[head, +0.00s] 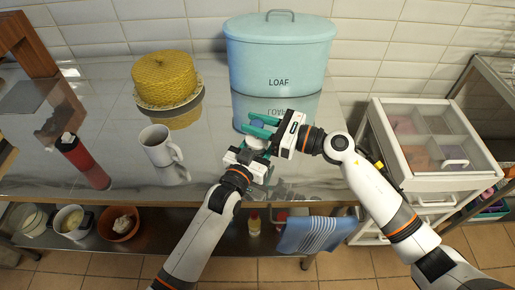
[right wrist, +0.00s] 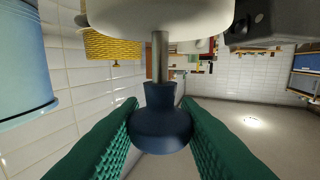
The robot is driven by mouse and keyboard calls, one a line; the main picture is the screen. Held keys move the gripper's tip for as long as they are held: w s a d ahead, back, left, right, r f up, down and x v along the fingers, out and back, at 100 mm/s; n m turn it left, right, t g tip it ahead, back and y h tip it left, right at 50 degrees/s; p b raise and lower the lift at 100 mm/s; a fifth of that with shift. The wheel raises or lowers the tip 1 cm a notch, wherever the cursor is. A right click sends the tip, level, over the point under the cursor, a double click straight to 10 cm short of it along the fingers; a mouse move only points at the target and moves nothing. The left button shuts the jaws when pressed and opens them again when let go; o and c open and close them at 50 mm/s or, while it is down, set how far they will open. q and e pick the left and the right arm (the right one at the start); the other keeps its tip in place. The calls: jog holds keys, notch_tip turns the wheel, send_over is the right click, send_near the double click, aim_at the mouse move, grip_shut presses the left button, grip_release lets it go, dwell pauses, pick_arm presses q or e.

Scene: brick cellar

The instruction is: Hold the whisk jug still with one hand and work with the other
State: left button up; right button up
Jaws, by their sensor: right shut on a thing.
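The whisk jug (head: 256,144) is a small pale vessel on the steel table, mostly hidden between my two grippers. In the right wrist view, a dark blue knob (right wrist: 162,120) joins a thin metal rod that runs to a cream body (right wrist: 150,14). My right gripper (head: 259,126) comes in from the right and is shut on the knob, with its green fingers on either side, also seen in the right wrist view (right wrist: 162,135). My left gripper (head: 252,156) is low against the jug. Its fingers are largely hidden, so I cannot tell how they sit.
A blue loaf bin (head: 280,58) stands close behind. A red cylinder (head: 82,160) lies further left. A white drawer unit (head: 425,190) is at right, a striped blue towel (head: 316,233) below.

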jog(key=shift+w+d+r, duration=0.1)
jog(key=shift+w+r, duration=0.05)
jog(key=shift+r, duration=1.55)
jog(key=shift+f, duration=1.95)
